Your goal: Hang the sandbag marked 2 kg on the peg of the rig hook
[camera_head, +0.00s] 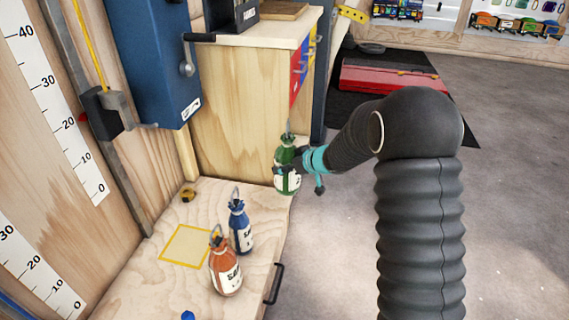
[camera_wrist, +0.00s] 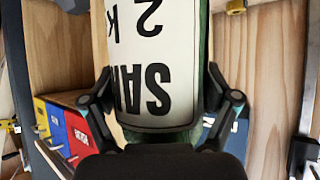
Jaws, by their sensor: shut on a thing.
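The green sandbag (camera_head: 288,182) has a white label and a wire loop on top. It is upright in my gripper (camera_head: 300,163), by the right edge of the bench. In the wrist view the sandbag's label (camera_wrist: 152,60) fills the middle, upside down, with "2 k" and "SAN" readable. My gripper's fingers (camera_wrist: 160,100) are closed on both sides of it. A grey bracket with a short arm (camera_head: 121,108) sits on a wall rail at left, beside a yellow rope. It looks like the rig hook; its peg is hard to make out.
An orange sandbag (camera_head: 226,272) and a blue sandbag (camera_head: 240,232) stand on the bench (camera_head: 150,290), right of a yellow taped square (camera_head: 187,246). A tape measure (camera_head: 188,195) lies behind. A blue wall box (camera_head: 155,60) and wooden cabinet (camera_head: 235,110) stand beyond. Floor at right is open.

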